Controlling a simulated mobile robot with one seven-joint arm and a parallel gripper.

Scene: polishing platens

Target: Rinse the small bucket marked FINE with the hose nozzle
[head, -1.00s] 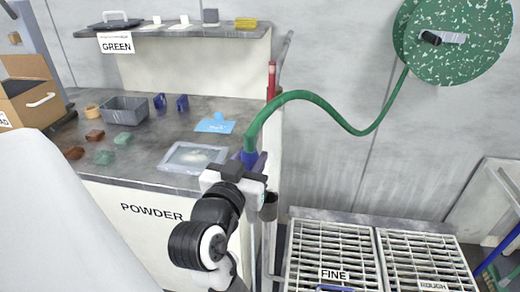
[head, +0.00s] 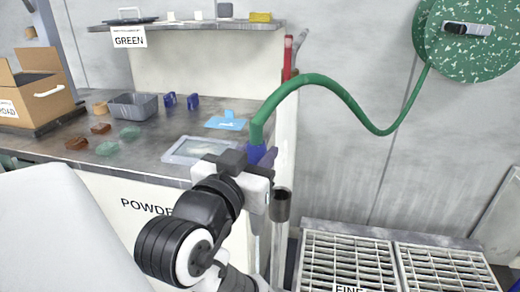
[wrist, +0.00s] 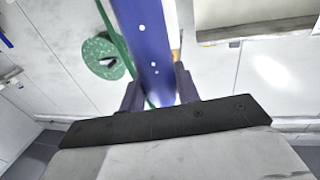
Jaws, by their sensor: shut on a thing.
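The hose nozzle (head: 256,153) is blue, at the end of the green hose (head: 335,90). My gripper (head: 264,160) is shut on the nozzle beside the bench's right end, with the hose arching up from it. In the wrist view the blue nozzle (wrist: 145,45) stands between the two dark fingers of my gripper (wrist: 160,90). A FINE label (head: 349,289) is cut by the bottom edge of the head view, at the front of the left grating (head: 345,258). I cannot make out the small FINE bucket in the current frames.
The hose runs to a green speckled reel (head: 468,30) on the wall. The POWDER bench (head: 75,150) carries a grey bin (head: 134,106) and a framed tray (head: 194,150). A second grating (head: 445,268) lies right.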

